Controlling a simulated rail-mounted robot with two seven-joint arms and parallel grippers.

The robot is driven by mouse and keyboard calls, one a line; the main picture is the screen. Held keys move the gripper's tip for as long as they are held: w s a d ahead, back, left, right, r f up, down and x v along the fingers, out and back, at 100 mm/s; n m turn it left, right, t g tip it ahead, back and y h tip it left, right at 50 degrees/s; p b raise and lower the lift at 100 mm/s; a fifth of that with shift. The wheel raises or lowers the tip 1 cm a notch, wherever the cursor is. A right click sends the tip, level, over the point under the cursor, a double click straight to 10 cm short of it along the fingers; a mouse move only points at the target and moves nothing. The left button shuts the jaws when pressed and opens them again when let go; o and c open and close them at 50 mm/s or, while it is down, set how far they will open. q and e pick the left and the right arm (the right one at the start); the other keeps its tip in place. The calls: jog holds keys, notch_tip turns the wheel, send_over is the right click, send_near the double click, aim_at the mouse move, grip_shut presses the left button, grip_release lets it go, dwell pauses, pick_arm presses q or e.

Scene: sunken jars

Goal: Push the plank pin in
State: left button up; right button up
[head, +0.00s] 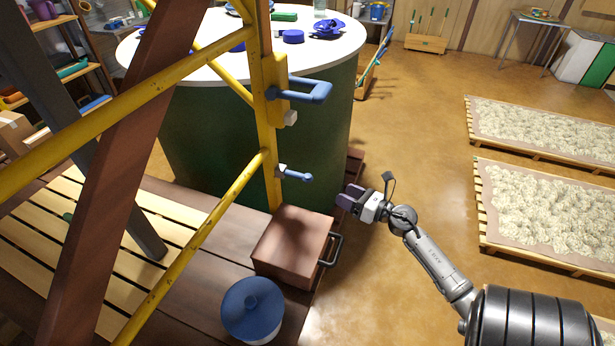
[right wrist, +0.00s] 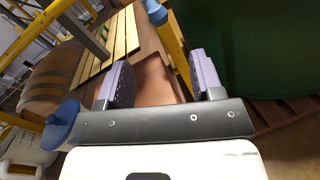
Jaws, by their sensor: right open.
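A blue pin (head: 297,175), which I take to be the plank pin, sticks out to the right from a yellow post (head: 266,130), with a pale collar at the post. My right gripper (head: 346,197) is open and empty, to the right of the pin and slightly lower, apart from it. In the right wrist view a blue rod with a rounded end (right wrist: 156,12), probably this pin, lies beyond and above the gap between the purple-padded fingers (right wrist: 162,76). A blue U-shaped handle (head: 308,90) sits higher on the post. My left gripper is not in view.
A reddish-brown box (head: 290,245) with a dark handle stands below the pin. A blue-lidded pot (head: 252,308) stands nearer on the dark planks. A large green drum with a white top (head: 205,70) is behind. Open floor (head: 420,130) lies to the right.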

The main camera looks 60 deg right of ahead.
aim_at(308, 178)
jog(key=shift+n, duration=0.7)
jog(key=w, duration=1.4)
jog(key=shift+d, duration=0.2)
